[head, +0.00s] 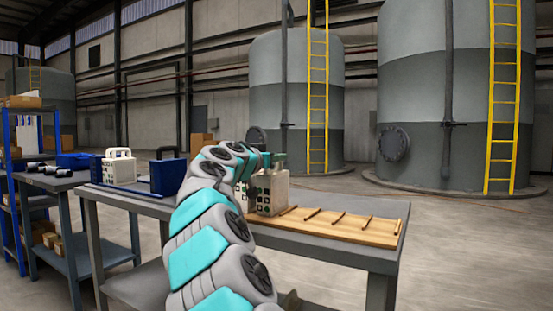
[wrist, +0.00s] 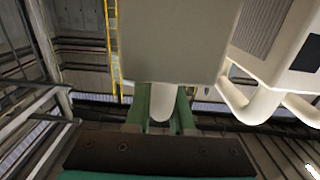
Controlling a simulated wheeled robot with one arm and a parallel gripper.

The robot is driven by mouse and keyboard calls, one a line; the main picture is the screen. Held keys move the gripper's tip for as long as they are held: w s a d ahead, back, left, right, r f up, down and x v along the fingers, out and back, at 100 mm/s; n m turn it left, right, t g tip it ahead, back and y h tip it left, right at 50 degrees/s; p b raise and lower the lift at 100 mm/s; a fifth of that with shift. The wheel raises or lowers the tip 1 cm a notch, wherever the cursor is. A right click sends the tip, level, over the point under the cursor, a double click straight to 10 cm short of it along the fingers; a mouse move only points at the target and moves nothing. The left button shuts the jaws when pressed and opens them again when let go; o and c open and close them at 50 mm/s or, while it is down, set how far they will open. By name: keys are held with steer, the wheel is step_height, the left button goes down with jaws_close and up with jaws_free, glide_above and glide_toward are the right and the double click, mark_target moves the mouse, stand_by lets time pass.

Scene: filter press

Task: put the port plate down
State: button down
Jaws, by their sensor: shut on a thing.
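The port plate (head: 273,193) is a pale beige block with dark round ports on its face. It is upright at the left end of a wooden board (head: 350,228) on the table; I cannot tell if it touches the board. My gripper (head: 272,163) is above it, partly hidden by my arm. In the wrist view my gripper's green fingers (wrist: 163,106) are shut on the plate's white handle, and the plate's flat grey-beige face (wrist: 180,40) fills the upper middle.
The board carries several thin dark rods. A white unit with handles (head: 119,168) and dark blue blocks (head: 169,177) stand on the table's left. White pieces with handles (wrist: 262,105) show close at right in the wrist view. A side bench (head: 50,182) stands at far left.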

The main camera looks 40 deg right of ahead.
steer(key=shift+f, duration=0.1)
steer(key=c, duration=0.8)
jaws_free()
steer(key=shift+r, duration=0.2)
steer(key=shift+s+a+f, duration=0.1)
steer(key=shift+a, duration=0.2)
steer(key=v, duration=1.1)
steer(key=shift+s+a+b, duration=0.15)
steer(key=shift+b, duration=0.25)
